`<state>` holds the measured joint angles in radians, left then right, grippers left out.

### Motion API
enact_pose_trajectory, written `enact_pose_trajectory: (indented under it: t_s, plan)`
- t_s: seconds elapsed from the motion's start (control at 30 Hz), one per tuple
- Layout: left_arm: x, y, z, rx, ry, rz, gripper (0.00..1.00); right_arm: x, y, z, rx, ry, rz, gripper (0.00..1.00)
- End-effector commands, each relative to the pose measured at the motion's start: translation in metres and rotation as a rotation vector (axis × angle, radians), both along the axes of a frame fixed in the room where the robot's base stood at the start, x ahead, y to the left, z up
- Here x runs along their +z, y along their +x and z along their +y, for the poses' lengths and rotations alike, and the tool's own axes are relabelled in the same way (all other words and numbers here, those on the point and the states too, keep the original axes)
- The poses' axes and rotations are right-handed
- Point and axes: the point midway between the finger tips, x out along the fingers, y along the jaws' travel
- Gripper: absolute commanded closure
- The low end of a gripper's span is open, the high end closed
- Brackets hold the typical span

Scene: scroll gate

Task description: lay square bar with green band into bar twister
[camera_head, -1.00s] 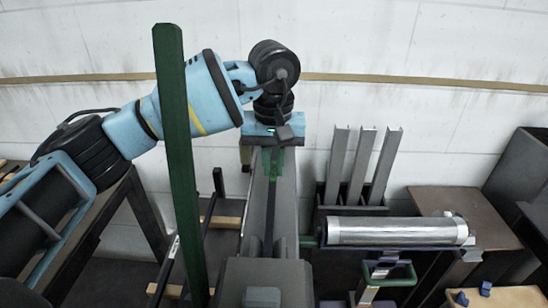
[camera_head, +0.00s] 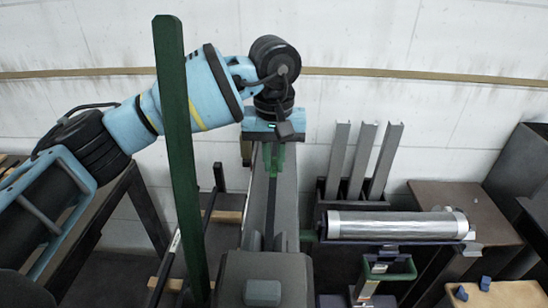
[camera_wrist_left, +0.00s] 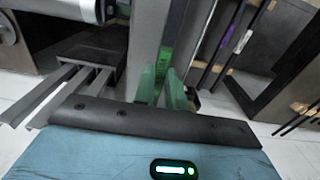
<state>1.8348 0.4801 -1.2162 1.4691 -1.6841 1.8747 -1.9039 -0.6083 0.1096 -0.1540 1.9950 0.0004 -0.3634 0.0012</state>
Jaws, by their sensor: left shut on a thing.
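My left gripper (camera_head: 274,155) is over the far part of the bar twister (camera_head: 285,200), a long grey machine. Its green fingers are shut on the square bar with green band (camera_wrist_left: 178,40). In the left wrist view, the fingertips (camera_wrist_left: 163,88) close around the bar, and bright green shows on it just past them. A dark strip runs along the middle of the twister toward its near block. I cannot tell whether the bar is fully seated or just above the bed. My right gripper is not in view.
A dark green post (camera_head: 180,160) stands close in front, crossing my left arm. Right of the twister are a silver cylinder (camera_head: 395,224) and upright grey channels (camera_head: 362,160) in a holder. Left are rods on wooden supports (camera_head: 222,216); several show coloured bands in the wrist view.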

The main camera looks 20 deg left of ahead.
Motion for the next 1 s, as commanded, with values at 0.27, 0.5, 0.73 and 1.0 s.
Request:
enact_pose_trajectory:
  t_s: [0.27,0.5,0.73,1.0]
  plan:
    - [-0.0012,0.0002,0.0,0.0,-0.001,-0.002,1.0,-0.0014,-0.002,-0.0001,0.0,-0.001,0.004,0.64]
    - [-0.0035,0.0003,0.0,0.0,-0.001,-0.002,1.0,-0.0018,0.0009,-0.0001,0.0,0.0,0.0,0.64]
    - [-0.0041,0.0002,0.0001,0.0,0.0,-0.002,0.67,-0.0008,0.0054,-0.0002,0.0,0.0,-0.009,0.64]
    - [-0.0061,-0.0002,0.0002,0.0,0.001,0.001,0.62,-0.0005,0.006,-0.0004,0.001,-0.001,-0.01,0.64]
